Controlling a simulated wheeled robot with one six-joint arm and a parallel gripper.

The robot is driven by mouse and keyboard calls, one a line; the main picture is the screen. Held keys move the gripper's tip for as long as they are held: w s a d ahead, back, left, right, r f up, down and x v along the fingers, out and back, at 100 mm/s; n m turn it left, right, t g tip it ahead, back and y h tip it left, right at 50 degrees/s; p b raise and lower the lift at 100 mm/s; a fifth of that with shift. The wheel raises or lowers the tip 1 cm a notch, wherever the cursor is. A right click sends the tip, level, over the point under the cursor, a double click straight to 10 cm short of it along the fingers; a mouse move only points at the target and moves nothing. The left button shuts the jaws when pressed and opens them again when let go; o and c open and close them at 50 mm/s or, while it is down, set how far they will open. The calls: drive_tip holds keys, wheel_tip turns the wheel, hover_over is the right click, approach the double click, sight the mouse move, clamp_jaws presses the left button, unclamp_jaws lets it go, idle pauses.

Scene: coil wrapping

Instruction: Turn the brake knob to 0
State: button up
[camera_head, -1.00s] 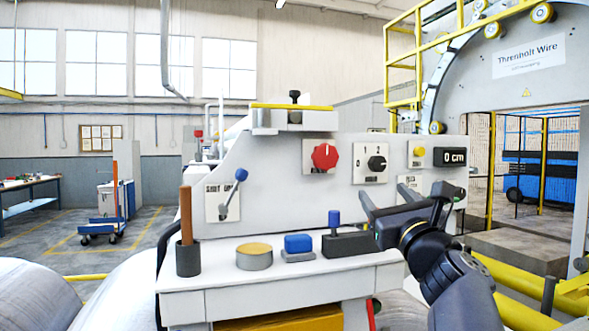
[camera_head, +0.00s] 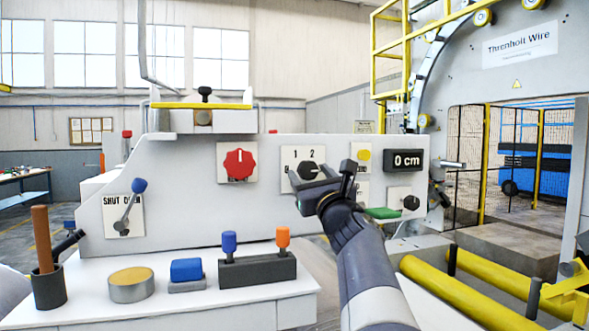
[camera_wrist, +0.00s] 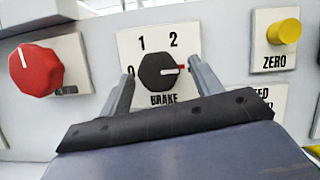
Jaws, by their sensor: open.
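The brake knob (camera_wrist: 158,71) is a black many-sided knob on a white plate marked 0, 1, 2 and BRAKE in the wrist view. Its red-and-white pointer points right, past the 2; the 0 is at the left, partly covered by a finger. The knob also shows on the panel in the head view (camera_head: 306,171). My gripper (camera_wrist: 162,68) is open, with one finger at the left and one at the right of the knob in the picture. I cannot tell whether the fingers touch it. In the head view my gripper (camera_head: 322,184) is in front of the brake plate.
A red knob (camera_wrist: 36,70) is left of the brake plate and a yellow ZERO button (camera_wrist: 284,31) right of it. A blue-tipped lever (camera_head: 131,207) is farther left. The shelf below holds a round tin (camera_head: 131,285), a blue block (camera_head: 186,270) and a dark tool holder (camera_head: 257,270).

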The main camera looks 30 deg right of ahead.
drive_tip(key=shift+w+r, duration=0.2)
drive_tip(key=shift+w, duration=0.2)
drive_tip(key=c, duration=1)
drive_tip(key=shift+o, duration=0.2)
